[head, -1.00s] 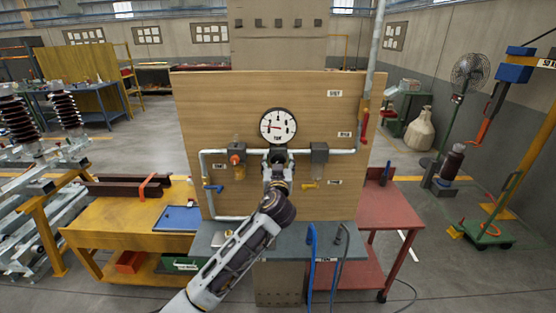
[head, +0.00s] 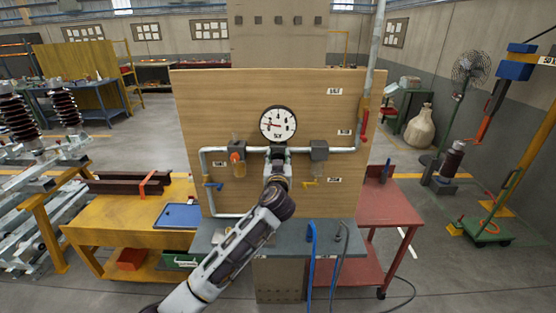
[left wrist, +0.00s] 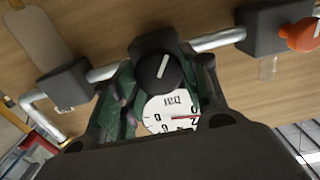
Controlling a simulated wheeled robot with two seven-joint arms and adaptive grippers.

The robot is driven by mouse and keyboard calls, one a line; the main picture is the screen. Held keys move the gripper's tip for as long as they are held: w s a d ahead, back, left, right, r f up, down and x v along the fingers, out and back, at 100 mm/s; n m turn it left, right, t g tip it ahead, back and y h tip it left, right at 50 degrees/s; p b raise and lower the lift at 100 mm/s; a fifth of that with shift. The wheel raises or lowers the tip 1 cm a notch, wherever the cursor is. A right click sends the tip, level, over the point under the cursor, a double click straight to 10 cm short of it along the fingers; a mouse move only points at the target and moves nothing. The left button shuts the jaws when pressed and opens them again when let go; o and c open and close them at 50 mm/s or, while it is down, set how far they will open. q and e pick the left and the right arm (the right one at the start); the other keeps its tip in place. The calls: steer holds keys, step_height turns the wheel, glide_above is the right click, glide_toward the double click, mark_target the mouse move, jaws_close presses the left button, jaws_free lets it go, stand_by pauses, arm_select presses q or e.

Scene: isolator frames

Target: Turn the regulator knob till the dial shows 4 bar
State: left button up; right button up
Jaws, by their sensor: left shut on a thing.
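The round white pressure dial (head: 278,124) is mounted on the wooden board above the pipe. Its needle points left in the head view; I cannot read the exact value. The dial also shows, turned over and partly covered, in the left wrist view (left wrist: 168,114). The black regulator knob (left wrist: 160,72) with a white line sits between the fingers of my left gripper (head: 277,156). The gripper is shut on the knob, with one dark green finger at each side. In the head view the gripper hides the knob. My right gripper is not in view.
A grey shelf (head: 345,240) with hanging hoses lies below. A red cart (head: 395,208) stands at right.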

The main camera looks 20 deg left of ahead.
arm_select(q)
steer(key=shift+m, duration=0.4)
steer(key=m, duration=2)
steer(key=shift+d+f+m, duration=0.25)
steer(key=shift+f+m, duration=0.05)
steer(key=shift+f, duration=0.1)
stand_by(0.4)
steer(key=o, duration=1)
